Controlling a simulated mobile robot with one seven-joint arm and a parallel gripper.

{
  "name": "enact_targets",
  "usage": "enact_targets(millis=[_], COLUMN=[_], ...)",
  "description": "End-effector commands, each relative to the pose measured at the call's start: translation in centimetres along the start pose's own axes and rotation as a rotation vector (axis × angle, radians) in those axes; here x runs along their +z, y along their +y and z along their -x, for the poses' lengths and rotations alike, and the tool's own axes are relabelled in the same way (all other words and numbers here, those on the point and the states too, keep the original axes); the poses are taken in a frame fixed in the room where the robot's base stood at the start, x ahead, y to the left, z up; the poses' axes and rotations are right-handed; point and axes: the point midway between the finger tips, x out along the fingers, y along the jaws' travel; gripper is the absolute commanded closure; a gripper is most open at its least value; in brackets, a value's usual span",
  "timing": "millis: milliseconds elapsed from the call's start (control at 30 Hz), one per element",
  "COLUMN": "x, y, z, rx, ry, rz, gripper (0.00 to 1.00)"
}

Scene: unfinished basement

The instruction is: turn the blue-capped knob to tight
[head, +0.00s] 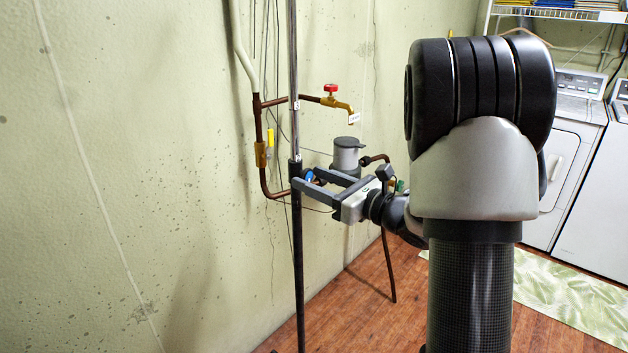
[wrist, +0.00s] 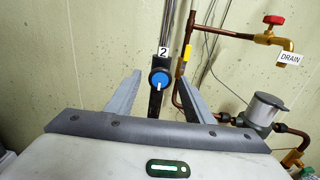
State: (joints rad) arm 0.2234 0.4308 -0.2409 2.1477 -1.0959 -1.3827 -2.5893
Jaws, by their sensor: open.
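The blue-capped knob (wrist: 160,80) is round with a black rim and a white pointer line. It sits on a dark vertical pole (head: 297,250), just below a white label marked 2 (wrist: 163,51). In the wrist view the pointer line runs from the cap's middle towards its lower edge. My gripper (wrist: 160,74) is open, one finger on each side of the knob with a gap to both. In the head view my gripper (head: 306,179) reaches left to the pole, and the knob (head: 309,175) shows small and partly hidden between the fingers.
A copper pipe with a yellow-handled valve (head: 269,144) and a red-handled drain tap (head: 331,89) runs along the wall behind the pole. A grey canister (head: 347,151) stands close behind my gripper. White machines (head: 562,150) are at the right. Wooden floor lies below.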

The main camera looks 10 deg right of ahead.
Motion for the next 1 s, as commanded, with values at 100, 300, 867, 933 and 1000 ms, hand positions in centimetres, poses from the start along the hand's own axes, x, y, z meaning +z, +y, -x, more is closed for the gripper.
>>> enact_targets(millis=[100, 300, 867, 933, 1000], x=[-0.01, 0.00, -0.09, -0.13, -0.17], y=[0.00, 0.01, 0.02, 0.03, 0.05], z=[-0.39, -0.41, -0.35, -0.35, -0.35], rx=[0.000, 0.000, 0.000, 0.000, 0.000], ry=[0.000, 0.000, -0.001, -0.001, -0.002], rz=[0.000, -0.001, -0.032, -0.058, -0.094], gripper=[0.52, 0.52, 0.93, 0.93, 0.93])
